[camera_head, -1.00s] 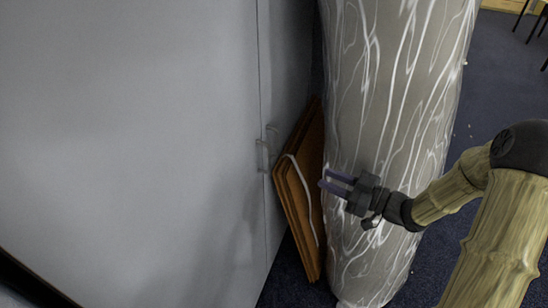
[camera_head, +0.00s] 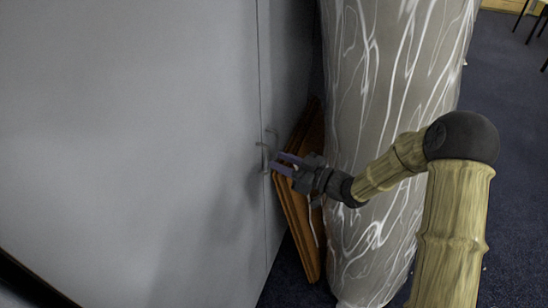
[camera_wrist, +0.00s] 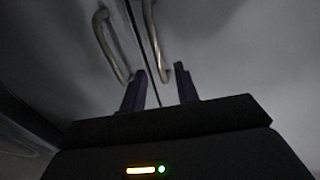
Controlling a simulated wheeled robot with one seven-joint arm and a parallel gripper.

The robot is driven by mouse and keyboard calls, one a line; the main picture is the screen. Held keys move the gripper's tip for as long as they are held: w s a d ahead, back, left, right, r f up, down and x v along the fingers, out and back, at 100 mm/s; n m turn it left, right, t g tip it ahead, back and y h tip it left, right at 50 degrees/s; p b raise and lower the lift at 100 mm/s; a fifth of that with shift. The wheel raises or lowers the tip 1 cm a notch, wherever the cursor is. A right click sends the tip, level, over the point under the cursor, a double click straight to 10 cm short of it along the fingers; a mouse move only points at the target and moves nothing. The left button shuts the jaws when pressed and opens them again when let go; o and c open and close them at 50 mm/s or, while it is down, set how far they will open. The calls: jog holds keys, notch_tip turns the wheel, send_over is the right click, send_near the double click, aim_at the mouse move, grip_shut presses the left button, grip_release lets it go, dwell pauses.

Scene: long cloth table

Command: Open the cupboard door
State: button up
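The grey cupboard (camera_head: 150,130) fills the left of the head view, with a thin vertical seam between its two doors. Two small bar handles sit either side of the seam: the near door's handle (camera_head: 262,157) and the far door's handle (camera_head: 272,134). My gripper (camera_head: 275,161) points left, its fingertips close to the near handle. In the wrist view the left handle (camera_wrist: 109,46) and right handle (camera_wrist: 153,40) show beyond my open fingers (camera_wrist: 160,84). The right handle's lower end appears between the fingertips; I cannot tell whether they touch it. Both doors look shut.
A grey, white-veined column (camera_head: 395,90) stands right of the cupboard, close behind my gripper. Brown wooden boards (camera_head: 303,225) lean between the cupboard and column.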

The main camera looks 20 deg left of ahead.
jog(key=x, duration=0.3)
grip_shut()
dwell(0.3)
